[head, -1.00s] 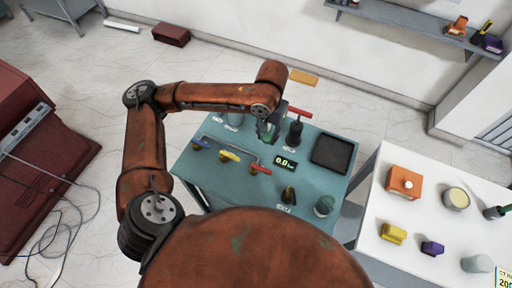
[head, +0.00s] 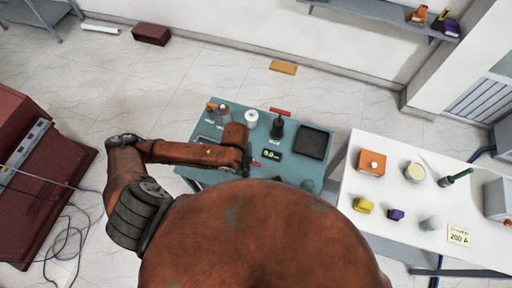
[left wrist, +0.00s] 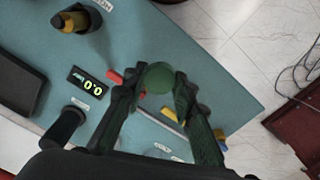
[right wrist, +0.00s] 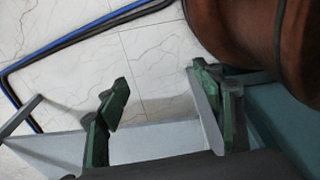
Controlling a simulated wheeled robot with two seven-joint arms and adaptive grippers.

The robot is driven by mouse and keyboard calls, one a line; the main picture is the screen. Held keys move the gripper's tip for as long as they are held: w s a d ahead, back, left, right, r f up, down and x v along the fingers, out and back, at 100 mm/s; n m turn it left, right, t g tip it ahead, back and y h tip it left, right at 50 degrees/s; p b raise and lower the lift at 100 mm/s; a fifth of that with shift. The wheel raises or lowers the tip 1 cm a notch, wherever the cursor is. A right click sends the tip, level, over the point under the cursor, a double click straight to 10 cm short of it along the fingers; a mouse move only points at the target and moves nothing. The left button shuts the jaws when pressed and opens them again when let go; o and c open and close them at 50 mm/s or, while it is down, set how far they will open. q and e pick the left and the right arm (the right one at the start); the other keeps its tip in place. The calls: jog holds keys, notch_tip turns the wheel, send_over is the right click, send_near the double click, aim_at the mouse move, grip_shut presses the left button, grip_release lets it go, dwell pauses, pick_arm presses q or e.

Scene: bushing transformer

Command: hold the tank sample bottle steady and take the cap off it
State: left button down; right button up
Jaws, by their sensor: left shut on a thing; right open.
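My left gripper (left wrist: 155,105) is shut on a green round thing (left wrist: 158,78) above the teal table. I see that thing end-on between the fingertips, and it may be the sample bottle; I cannot tell whether a cap is on it. My right gripper (right wrist: 165,110) is open and empty in the right wrist view, beside the teal table's edge and away from the held thing. It does not show in the head view.
A white table (head: 393,155) with several objects is at right.

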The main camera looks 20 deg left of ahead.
pick_arm(q)
jog(key=shift+f, duration=0.1)
jog(key=w+f+b, duration=0.1)
jog(key=w, duration=0.1)
jog(key=w+a+f+b, duration=0.1)
jog(key=w, duration=0.2)
jog(key=w+f+b, duration=0.1)
jog(key=w, duration=0.2)
jog(key=shift+a+f+b, duration=0.2)
jog(key=shift+a+b, duration=0.15)
jog(key=shift+b, duration=0.05)
jog(key=w+f, duration=0.3)
jog(key=w+a+f, duration=0.1)
jog(key=f, duration=0.1)
jog(key=shift+w, duration=0.2)
jog(key=shift+w+f, duration=0.55)
jog(key=shift+f, duration=1.65)
pick_arm(e)
jog(key=shift+s+a+f, duration=0.1)
jog(key=shift+s+f, duration=0.2)
jog(key=shift+f, duration=0.35)
jog(key=shift+s+d+f, duration=0.1)
jog(key=shift+s+f, duration=0.15)
jog(key=shift+f, duration=0.4)
jog(key=shift+s+a+f, duration=0.1)
jog(key=shift+s+f, duration=0.2)
jog(key=shift+f, duration=0.35)
